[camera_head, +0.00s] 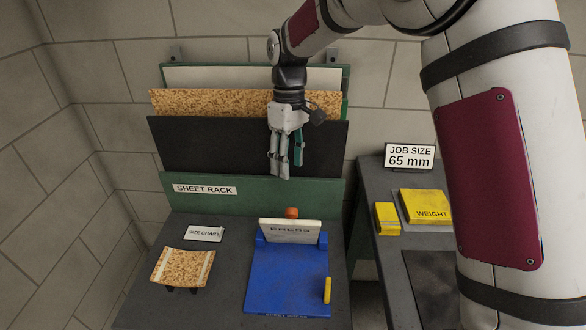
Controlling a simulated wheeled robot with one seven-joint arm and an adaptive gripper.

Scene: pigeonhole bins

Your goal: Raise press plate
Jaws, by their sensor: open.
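The press (286,279) is a blue base on the grey bench. Its white plate (290,231), marked PRESS, stands raised and leans back at the rear of the base. An orange knob (291,212) shows at the plate's top edge. A small yellow piece (327,290) stands at the base's right side. My gripper (279,170) hangs above and behind the plate, in front of the sheet rack, with its fingers pointing down. It is open, with nothing seen between the fingers, and it is apart from the plate.
The green sheet rack (270,192) holds upright sheets behind my gripper. A speckled curved piece (182,267) lies on a stand at left, near a size chart card (204,234). On the right table are a yellow weight (425,206), a yellow block (387,218) and a 65 mm job sign (410,156).

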